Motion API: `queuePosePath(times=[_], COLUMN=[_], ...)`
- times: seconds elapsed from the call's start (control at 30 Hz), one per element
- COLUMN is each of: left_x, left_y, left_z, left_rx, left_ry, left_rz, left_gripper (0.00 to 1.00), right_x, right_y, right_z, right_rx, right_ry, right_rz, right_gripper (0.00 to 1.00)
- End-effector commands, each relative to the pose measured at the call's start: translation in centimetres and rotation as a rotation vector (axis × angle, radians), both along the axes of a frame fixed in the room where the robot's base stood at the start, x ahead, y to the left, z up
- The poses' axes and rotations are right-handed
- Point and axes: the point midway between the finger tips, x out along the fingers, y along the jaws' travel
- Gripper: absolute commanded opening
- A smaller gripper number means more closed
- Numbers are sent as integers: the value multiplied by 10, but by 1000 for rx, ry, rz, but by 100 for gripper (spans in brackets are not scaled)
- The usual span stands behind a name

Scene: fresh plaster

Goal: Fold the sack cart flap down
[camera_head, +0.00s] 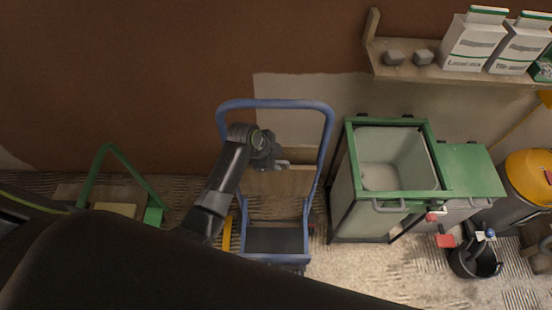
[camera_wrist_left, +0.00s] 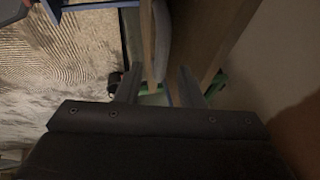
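The blue sack cart (camera_head: 276,104) stands upright against the wall in the head view, with its dark base plate (camera_head: 275,240) low at the front. A brown wooden board, seemingly the flap (camera_head: 298,182), spans between its side rails. My left gripper (camera_head: 283,164) is in front of the board, between the rails. In the left wrist view its two fingers (camera_wrist_left: 157,85) are apart. A thin wooden edge (camera_wrist_left: 148,45) shows between or just beyond them; I cannot tell whether they touch it. My right gripper is not in view.
A green-framed bin (camera_head: 390,195) stands close right of the cart, with a green lid (camera_head: 468,170) beside it. A wall shelf (camera_head: 450,76) holds white bags (camera_head: 472,42). A green frame (camera_head: 125,165) is at left. A black bucket (camera_head: 475,262) stands at right.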

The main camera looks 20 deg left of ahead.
Motion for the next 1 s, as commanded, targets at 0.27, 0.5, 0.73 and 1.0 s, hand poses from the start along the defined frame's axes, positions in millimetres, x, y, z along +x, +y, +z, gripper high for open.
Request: queuePosePath(times=[0.27, 0.5, 0.73, 1.0], left_x=[1, 1, 1, 0], left_y=[-1, -1, -1, 1], left_z=[-3, -3, -3, -4], left_rx=[0, 0, 0, 3], left_ry=[0, 0, 0, -8], left_rz=[0, 0, 0, 1], left_gripper=[34, 13, 0, 0], right_x=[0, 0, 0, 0], right_y=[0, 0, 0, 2], right_z=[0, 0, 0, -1], right_rx=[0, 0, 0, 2], right_ry=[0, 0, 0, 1], right_rz=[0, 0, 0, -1], right_gripper=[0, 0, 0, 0])
